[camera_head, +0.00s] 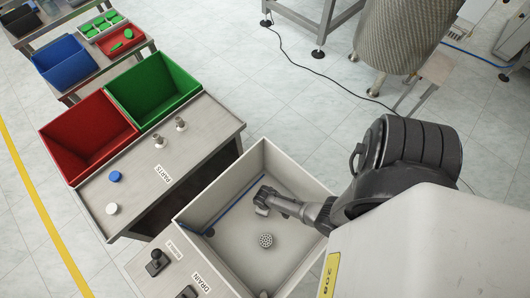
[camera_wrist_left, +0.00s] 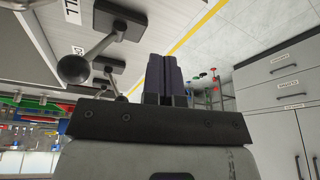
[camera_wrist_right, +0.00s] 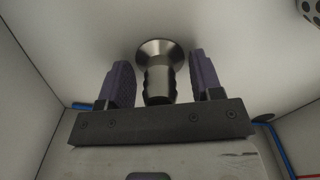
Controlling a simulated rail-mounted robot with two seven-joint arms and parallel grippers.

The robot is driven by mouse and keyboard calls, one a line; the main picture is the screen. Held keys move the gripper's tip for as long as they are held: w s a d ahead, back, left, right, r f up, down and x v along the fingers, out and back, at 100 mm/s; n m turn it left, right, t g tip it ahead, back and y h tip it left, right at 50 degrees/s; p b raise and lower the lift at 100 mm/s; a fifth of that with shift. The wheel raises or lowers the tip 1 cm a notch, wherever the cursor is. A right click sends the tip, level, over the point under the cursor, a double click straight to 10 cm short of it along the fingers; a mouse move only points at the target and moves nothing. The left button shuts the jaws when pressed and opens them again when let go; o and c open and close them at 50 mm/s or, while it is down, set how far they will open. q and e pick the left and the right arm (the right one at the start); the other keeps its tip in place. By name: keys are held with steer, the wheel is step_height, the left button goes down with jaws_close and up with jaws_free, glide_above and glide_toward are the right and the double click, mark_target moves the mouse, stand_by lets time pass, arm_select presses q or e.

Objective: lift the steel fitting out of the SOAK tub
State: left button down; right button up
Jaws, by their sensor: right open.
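The steel fitting (camera_wrist_right: 161,86) has a flared round end and a ribbed body. In the right wrist view it is between the two purple fingers of my right gripper (camera_wrist_right: 161,64), which is open with a gap on each side of the fitting. In the head view my right arm reaches down into the pale tub (camera_head: 199,213), and I cannot clearly tell the fitting from the gripper there. My left gripper (camera_wrist_left: 165,78) shows in the left wrist view with its fingers together and nothing between them; it is outside the head view.
A perforated drain (camera_head: 265,240) is in the tub floor, and a blue line runs along its inner wall. A panel with black-knobbed levers (camera_head: 154,265) adjoins the tub. A bench (camera_head: 150,200) holds two small fittings, a blue cap and a white cap beside red and green bins.

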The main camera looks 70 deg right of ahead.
steer(key=c, duration=1)
steer(key=shift+r, duration=0.1)
steer(key=shift+c, duration=0.2)
step_height(320, 180, up, 9)
steer(key=p, duration=0.5)
steer(key=shift+f, duration=0.2)
steer(key=shift+r+p, duration=0.45)
steer(key=shift+r, duration=0.2)
